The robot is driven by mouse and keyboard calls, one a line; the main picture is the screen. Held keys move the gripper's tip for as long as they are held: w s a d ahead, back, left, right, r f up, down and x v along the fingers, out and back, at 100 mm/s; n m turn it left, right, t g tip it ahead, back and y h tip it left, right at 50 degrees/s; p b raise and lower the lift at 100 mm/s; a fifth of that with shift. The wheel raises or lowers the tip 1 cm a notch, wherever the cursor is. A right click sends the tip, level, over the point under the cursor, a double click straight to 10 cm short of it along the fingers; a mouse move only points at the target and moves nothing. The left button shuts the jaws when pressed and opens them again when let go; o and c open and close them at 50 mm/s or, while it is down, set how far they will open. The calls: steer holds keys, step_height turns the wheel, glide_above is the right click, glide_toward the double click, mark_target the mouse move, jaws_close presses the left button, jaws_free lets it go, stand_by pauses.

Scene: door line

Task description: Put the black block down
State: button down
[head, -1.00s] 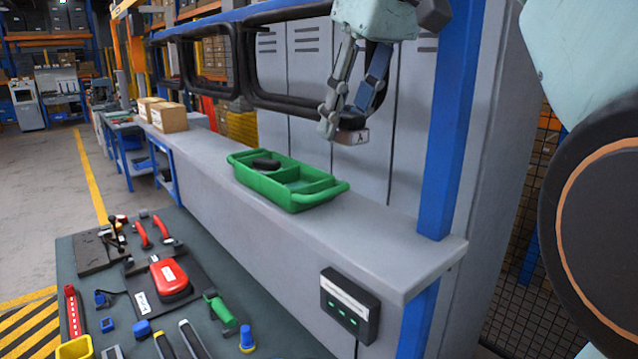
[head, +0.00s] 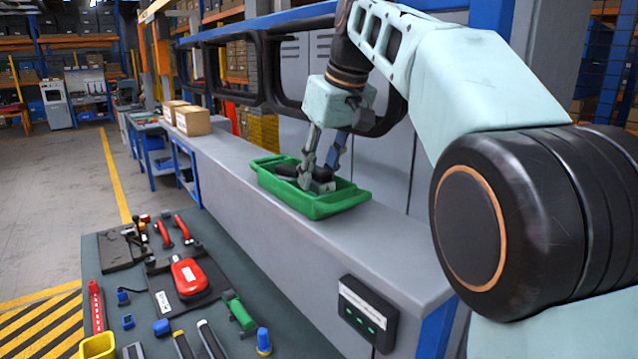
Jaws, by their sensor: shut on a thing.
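The green tray (head: 330,209) sits on the grey ledge. My gripper (head: 318,183) is down inside the tray, its fingers pointing downward. The fingers hide part of the block. The block is low in the tray's near right part; I cannot tell whether it touches the floor. A dark rounded object (head: 286,171) lies in the tray to the left of the fingers.
A dark frame with openings (head: 283,104) stands behind the ledge. Cardboard boxes (head: 192,121) stand farther along it. A black switch box (head: 368,312) is on the ledge's front. The lower bench holds a red case (head: 188,275) and several tools.

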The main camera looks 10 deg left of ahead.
steer(key=shift+f, duration=0.6)
steer(key=shift+d+f, duration=0.1)
steer(key=shift+f, duration=0.35)
steer(key=shift+s+f, duration=0.1)
steer(key=c, duration=1.8)
jaws_free()
steer(key=shift+o, duration=0.2)
steer(key=p+v, duration=0.2)
steer(key=v, duration=1)
steer(key=shift+d, duration=0.1)
